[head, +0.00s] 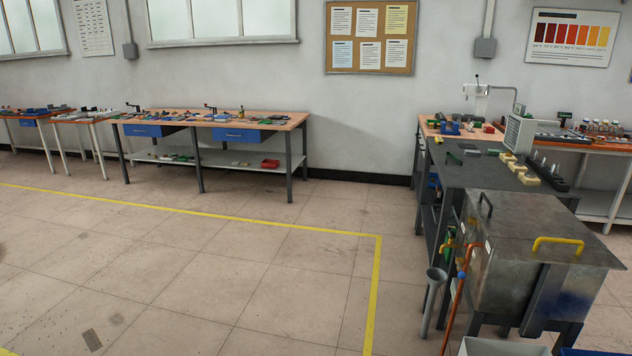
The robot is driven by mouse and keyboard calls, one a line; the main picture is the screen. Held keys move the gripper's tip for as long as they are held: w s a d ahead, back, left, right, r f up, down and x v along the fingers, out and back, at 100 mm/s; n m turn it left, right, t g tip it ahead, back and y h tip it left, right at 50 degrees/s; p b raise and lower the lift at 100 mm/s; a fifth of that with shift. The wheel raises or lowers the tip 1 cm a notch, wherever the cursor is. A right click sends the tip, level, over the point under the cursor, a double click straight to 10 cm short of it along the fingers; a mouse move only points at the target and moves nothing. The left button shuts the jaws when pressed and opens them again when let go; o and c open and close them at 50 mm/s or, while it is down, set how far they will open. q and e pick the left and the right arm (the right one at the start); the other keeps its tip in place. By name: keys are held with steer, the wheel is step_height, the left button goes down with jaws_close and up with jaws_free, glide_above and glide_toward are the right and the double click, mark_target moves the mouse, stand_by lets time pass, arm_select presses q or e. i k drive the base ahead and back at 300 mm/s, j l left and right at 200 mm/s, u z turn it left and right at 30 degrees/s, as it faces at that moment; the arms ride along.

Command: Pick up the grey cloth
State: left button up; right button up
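I cannot make out a grey cloth for certain in the head view. Small grey items lie among the things on the far-left bench (100,116), but they are too small to identify. Neither of my grippers is in view.
A wooden-topped workbench (290,119) with blue drawers stands by the back wall. At right are a dark bench (450,176), a wooden bench (592,145) and a steel tank (500,275) with a yellow handle (558,241). The floor inside the yellow line (300,227) is clear.

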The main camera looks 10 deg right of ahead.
mark_target(468, 153)
steer(key=i+z, duration=0.15)
steer(key=i, duration=0.5)
steer(key=i+z, duration=0.15)
steer(key=i, duration=0.45)
steer(key=i+z, duration=0.2)
steer(key=i, duration=0.45)
steer(key=i+j+z, duration=0.15)
steer(key=i, duration=0.45)
steer(key=i+z, duration=0.1)
steer(key=i, duration=0.45)
steer(key=i+j+z, duration=0.15)
steer(key=i, duration=0.45)
steer(key=i+j+z, duration=0.1)
steer(key=i, duration=0.45)
steer(key=i+j+z, duration=0.1)
steer(key=i+j, duration=0.15)
steer(key=i, duration=0.3)
